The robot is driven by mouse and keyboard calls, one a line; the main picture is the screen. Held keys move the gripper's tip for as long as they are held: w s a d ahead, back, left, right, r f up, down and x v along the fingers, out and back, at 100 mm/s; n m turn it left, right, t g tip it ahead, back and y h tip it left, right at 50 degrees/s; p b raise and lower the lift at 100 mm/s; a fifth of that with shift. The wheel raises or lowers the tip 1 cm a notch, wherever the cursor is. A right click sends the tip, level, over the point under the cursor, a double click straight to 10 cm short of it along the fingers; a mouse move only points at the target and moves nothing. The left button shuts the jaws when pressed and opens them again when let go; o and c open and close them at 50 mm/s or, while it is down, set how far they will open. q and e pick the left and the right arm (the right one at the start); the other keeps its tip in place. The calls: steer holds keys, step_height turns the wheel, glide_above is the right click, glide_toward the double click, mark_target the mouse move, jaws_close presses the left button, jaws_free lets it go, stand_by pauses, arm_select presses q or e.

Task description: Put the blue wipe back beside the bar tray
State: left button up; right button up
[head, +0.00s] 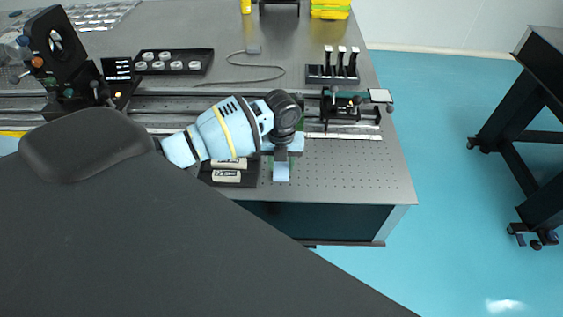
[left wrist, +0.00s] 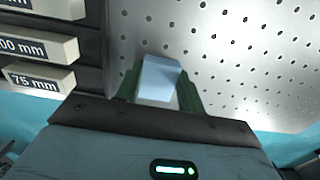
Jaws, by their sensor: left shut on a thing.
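The blue wipe (head: 281,172) is a small light-blue folded piece over the perforated table top, just right of the bar tray. It also shows in the left wrist view (left wrist: 161,78). My left gripper (head: 281,160) points down, its green fingers shut on the wipe from both sides. I cannot tell whether the wipe touches the table. The black bar tray (head: 252,180) holds pale labelled bars, and its edge and bars show at the left of the left wrist view (left wrist: 93,45). My arm hides part of the tray. My right gripper is not in view.
A rail with a mounted optic (head: 345,108) stands behind the gripper to the right. A black tray of round parts (head: 172,62) and a rack of posts (head: 333,72) are farther back. Bare perforated table (head: 345,175) lies right of the wipe, up to the table's edge.

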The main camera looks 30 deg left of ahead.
mark_target(281, 166)
arm_select(q)
steer(key=shift+f, duration=0.15)
steer(key=o, duration=0.9)
steer(key=shift+o, duration=0.2)
step_height(281, 166, up, 12)
steer(key=shift+r+p, duration=0.2)
steer(key=shift+p, duration=0.2)
steer(key=shift+s+f, duration=0.1)
